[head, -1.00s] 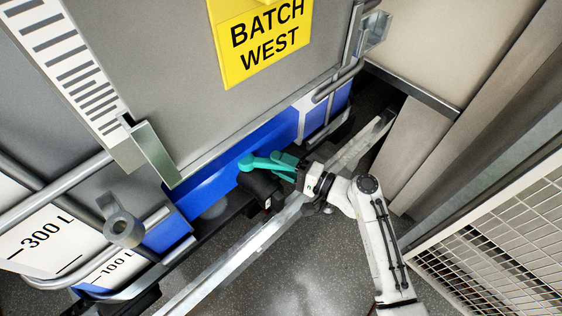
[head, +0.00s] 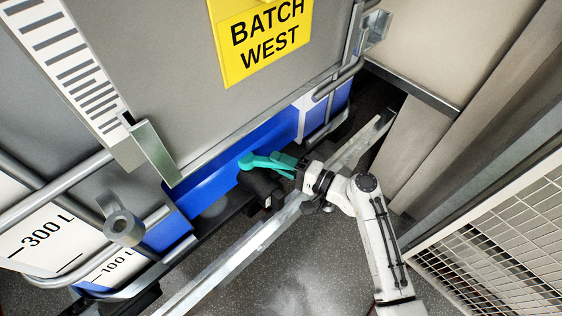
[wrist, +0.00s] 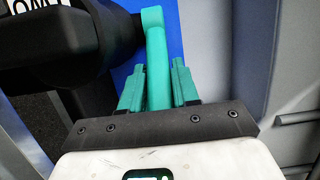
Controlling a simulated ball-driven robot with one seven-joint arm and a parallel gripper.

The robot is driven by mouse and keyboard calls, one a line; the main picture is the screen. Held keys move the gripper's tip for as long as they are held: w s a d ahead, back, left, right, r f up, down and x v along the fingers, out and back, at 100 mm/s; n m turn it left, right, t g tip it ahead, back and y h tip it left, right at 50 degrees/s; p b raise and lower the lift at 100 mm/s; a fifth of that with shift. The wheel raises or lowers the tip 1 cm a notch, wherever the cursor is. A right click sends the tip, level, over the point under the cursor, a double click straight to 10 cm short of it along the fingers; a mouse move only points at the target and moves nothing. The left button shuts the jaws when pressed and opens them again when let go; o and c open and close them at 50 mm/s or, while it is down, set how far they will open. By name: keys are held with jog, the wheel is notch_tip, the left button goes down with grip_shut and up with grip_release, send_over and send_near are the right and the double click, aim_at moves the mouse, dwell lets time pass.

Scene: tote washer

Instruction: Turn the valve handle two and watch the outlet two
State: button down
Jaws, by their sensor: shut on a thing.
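The teal valve handle (head: 256,161) sits on top of a black valve body (head: 259,183) at the foot of the tank, in front of its blue lower part. My gripper (head: 287,163) is shut on the free end of the handle, reaching in from the right. In the wrist view the handle (wrist: 157,60) runs between the two teal fingers of my gripper (wrist: 157,90). The black valve body (wrist: 60,50) lies to its left there. The outlet's mouth is not clearly seen, and I cannot tell whether anything flows from it.
A yellow BATCH WEST sign (head: 262,38) hangs on the grey tank front. A metal rail (head: 225,260) runs low along the front of the valve. A white mesh panel (head: 490,240) stands at the right. The speckled floor (head: 310,265) is open in front.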

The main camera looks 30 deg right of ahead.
jog(key=shift+s+a+m+t+h+p, duration=0.15)
jog(key=shift+s+a+m+t+h, duration=0.15)
jog(key=shift+m+h, duration=0.3)
jog(key=shift+s+a+m+t+h+p, duration=0.1)
jog(key=shift+s+a+m+t+h, duration=0.15)
jog(key=shift+m+t+h, duration=0.4)
jog(key=shift+s+a+m+t+h+p, duration=0.15)
jog(key=shift+s+a+m+h, duration=0.15)
jog(key=shift+h, duration=0.55)
jog(key=shift+d, duration=0.1)
jog(key=c, duration=0.9)
grip_release()
jog(key=shift+f, duration=0.1)
jog(key=shift+w+d+n+g+y+b, duration=0.15)
jog(key=shift+w+d+n+g+y, duration=0.2)
jog(key=shift+n+y, duration=0.25)
jog(key=shift+w+d+n+g+y+b, duration=0.25)
jog(key=shift+n+g+y, duration=0.2)
jog(key=shift+y, duration=0.35)
jog(key=shift+w+d+n+g+y+b, duration=0.1)
jog(key=shift+w+d+n+g+y, duration=0.2)
jog(key=shift+n+y, duration=0.3)
jog(key=b+v, duration=0.2)
jog(key=v, duration=0.8)
jog(key=shift+s+d, duration=0.1)
jog(key=shift+s, duration=0.3)
